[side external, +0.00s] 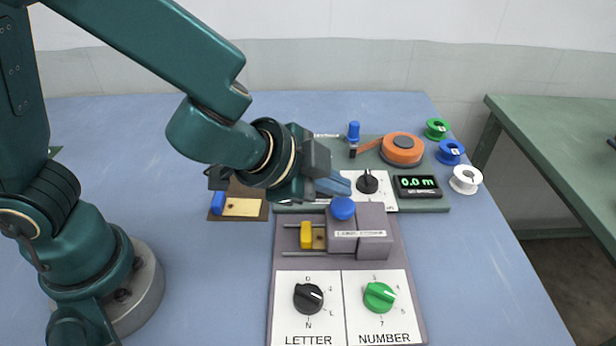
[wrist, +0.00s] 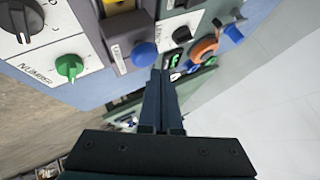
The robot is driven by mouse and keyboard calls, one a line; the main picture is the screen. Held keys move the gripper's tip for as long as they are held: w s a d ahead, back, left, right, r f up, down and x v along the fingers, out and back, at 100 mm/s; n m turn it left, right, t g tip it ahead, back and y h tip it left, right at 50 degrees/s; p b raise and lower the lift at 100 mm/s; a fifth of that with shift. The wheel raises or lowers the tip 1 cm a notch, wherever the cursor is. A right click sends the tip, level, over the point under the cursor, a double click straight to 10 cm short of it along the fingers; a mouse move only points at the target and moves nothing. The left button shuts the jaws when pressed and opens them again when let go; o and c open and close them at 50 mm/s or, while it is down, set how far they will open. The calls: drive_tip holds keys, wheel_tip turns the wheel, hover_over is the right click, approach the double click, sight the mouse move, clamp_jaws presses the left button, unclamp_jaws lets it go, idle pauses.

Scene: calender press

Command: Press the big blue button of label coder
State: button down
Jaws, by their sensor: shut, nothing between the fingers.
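The label coder (side external: 359,234) is a grey-purple block on a panel, and its big blue button (side external: 342,208) sits on top, standing up. In the wrist view the blue button (wrist: 145,55) is just beyond and left of the fingertips. My gripper (side external: 346,187) is shut and empty, held behind and above the button in the side view, apart from it as far as I can tell. It also shows in the wrist view (wrist: 160,74). The label coder body (wrist: 121,38) carries a yellow part (side external: 306,236) on rails at its left.
A black LETTER knob (side external: 308,297) and a green NUMBER knob (side external: 379,297) are in front. Behind are a meter display (side external: 417,186), an orange reel (side external: 402,149) and a blue-topped lever (side external: 354,131). Green, blue and white spools (side external: 466,179) lie at right. A wooden board (side external: 240,207) lies left.

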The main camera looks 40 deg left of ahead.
sight(335, 207)
drive_tip(key=shift+f, duration=0.15)
drive_tip(key=shift+f, duration=0.3)
drive_tip(key=shift+f, duration=0.8)
idle(1.0)
drive_tip(key=shift+r, duration=1.25)
drive_tip(key=shift+r, duration=2.5)
